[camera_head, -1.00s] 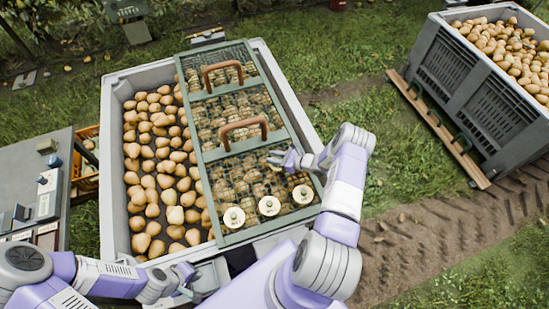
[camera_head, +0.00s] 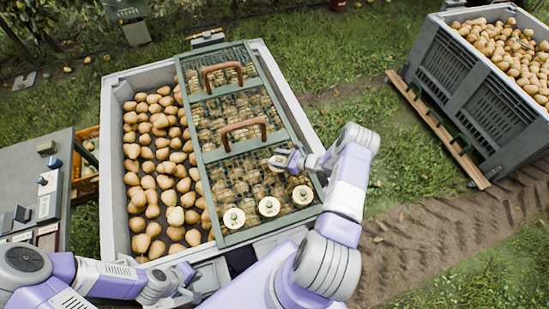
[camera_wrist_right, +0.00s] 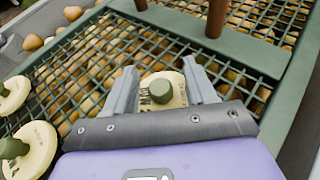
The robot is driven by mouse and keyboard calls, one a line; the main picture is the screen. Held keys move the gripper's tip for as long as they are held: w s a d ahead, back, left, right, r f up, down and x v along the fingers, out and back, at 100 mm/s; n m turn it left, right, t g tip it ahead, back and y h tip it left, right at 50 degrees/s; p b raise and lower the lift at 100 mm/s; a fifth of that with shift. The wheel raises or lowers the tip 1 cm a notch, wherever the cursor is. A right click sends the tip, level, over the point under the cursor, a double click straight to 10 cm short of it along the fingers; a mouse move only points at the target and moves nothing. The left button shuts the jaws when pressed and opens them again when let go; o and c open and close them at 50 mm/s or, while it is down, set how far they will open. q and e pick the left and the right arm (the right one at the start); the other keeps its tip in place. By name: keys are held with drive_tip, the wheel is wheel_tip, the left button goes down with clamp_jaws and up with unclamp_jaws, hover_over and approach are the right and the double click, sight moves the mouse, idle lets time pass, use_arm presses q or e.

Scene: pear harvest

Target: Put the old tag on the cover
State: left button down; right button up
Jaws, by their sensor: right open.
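The cover (camera_head: 203,135) is a green-framed mesh lid with brown handles, lying over the right part of a pear bin. Three round cream tags with knobs lie along its near edge: left (camera_head: 234,217), middle (camera_head: 269,206) and right (camera_head: 302,195). My right gripper (camera_head: 279,160) is low over the near mesh panel. In the right wrist view, its open fingers stand on either side of another cream tag (camera_wrist_right: 176,98) with a green knob and dark marks. Whether they touch it is unclear. My left gripper (camera_head: 192,284) is beside the bin's near edge, its jaws unclear.
The pear bin (camera_head: 112,190) has an uncovered left part full of pears. A grey table (camera_head: 20,165) with small items stands at the left, beside an orange crate (camera_head: 85,185). Another full bin (camera_head: 480,110) stands at the upper right. Grass and a dirt track lie between.

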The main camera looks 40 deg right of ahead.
drive_tip(key=p+v, duration=0.1)
drive_tip(key=v, duration=0.9)
drive_tip(key=shift+s+d+r, duration=0.1)
drive_tip(key=shift+d, duration=0.05)
